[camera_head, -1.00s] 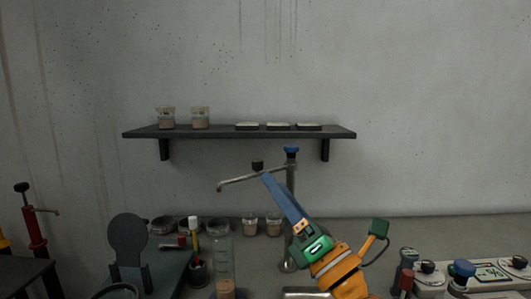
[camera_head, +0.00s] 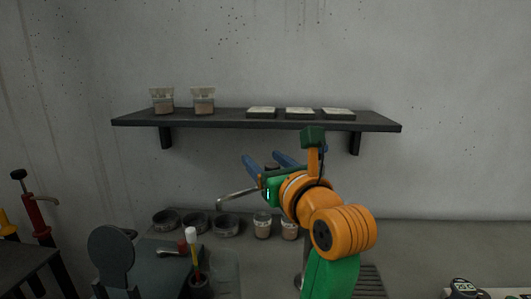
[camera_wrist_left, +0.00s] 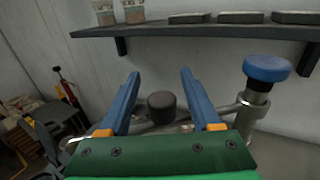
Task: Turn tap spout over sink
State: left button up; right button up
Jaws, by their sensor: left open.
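The tap's grey spout (camera_head: 237,196) points left in the head view, its inner part and the post mostly hidden behind my arm. My left gripper (camera_head: 263,158), with blue fingers, is open over the inner end of the spout. In the left wrist view, a dark round knob (camera_wrist_left: 162,107) on the spout shows between the two open fingers (camera_wrist_left: 160,73), with gaps on both sides. The blue-capped tap post top (camera_wrist_left: 267,70) stands to the right of the fingers, joined to the grey pipe (camera_wrist_left: 232,114). I cannot make out the sink. My right gripper is out of view.
A dark wall shelf (camera_head: 225,119) with jars and flat dishes hangs behind and above the gripper. Below stand several dark bowls (camera_head: 227,226), two glass jars (camera_head: 262,226) and a round-topped dark stand (camera_head: 111,250). The counter right of my arm (camera_head: 430,240) is mostly clear.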

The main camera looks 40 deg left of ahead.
pick_arm(q)
jog(key=shift+w+a, duration=0.15)
jog(key=shift+a, duration=0.05)
jog(key=shift+d, duration=0.15)
jog(key=c, duration=0.4)
grip_shut()
dwell(0.8)
